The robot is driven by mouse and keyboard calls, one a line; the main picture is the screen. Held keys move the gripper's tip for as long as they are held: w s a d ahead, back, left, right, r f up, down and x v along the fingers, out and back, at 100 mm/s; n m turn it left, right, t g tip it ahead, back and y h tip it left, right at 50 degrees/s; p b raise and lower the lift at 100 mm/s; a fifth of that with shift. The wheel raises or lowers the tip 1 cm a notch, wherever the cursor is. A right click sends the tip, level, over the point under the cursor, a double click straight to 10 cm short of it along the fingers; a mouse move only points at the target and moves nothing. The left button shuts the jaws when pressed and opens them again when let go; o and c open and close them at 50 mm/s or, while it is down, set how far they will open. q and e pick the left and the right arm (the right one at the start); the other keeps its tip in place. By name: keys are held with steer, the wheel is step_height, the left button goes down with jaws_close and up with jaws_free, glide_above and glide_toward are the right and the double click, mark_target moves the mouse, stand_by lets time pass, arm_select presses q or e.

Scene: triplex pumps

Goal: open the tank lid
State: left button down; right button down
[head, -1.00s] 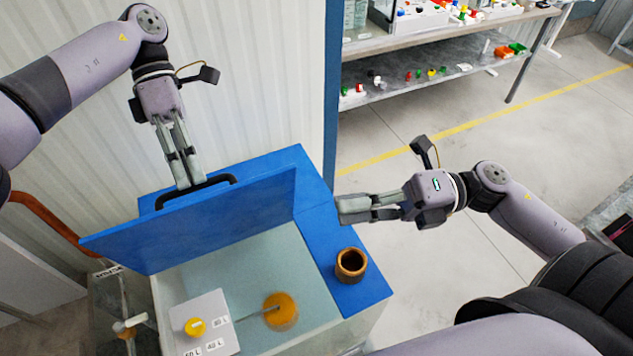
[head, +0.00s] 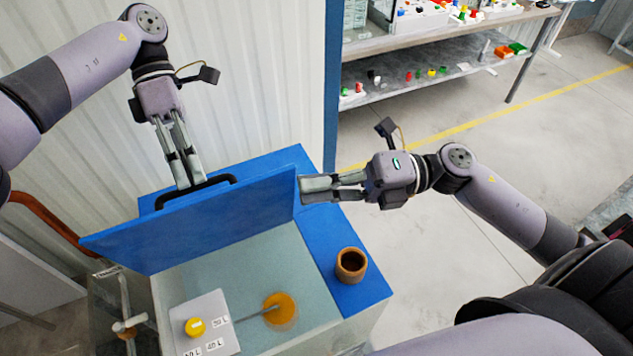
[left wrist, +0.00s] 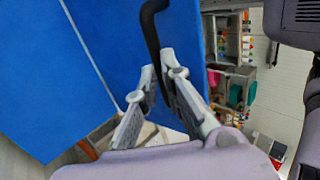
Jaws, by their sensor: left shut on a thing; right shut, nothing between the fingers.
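The blue tank lid (head: 200,222) stands raised and tilted at the back of the tank, with the tank's inside open to view. Its black handle (head: 222,181) is on the far side near the top edge. My left gripper (head: 189,186) is at this handle, shut on it. In the left wrist view the lid (left wrist: 60,80) fills the left half, and the handle (left wrist: 152,30) runs down to the fingers. My right gripper (head: 302,188) is shut and empty, its fingertips by the lid's right edge. I cannot tell whether they touch it.
The tank's blue rim (head: 330,235) carries an orange-brown filler neck (head: 351,264). Inside are an orange float (head: 280,310) and a white level plate (head: 205,325) with a yellow knob. A shelf (head: 440,75) stands behind. The floor right of the tank is clear.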

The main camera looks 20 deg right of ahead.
arm_select(q)
step_height(320, 180, down, 2)
steer(key=shift+f, duration=0.2)
arm_select(e)
steer(key=shift+f, duration=0.15)
arm_select(q)
steer(key=c, duration=2.1)
jaws_free()
steer(key=shift+w, duration=0.15)
steer(key=o, duration=0.4)
steer(key=shift+w+f, duration=0.15)
steer(key=shift+w, duration=0.2)
steer(key=shift+o, duration=0.2)
steer(key=shift+s, duration=0.1)
arm_select(e)
steer(key=shift+w+d+m, duration=0.1)
steer(key=shift+w+m, duration=0.4)
steer(key=shift+w, duration=0.6)
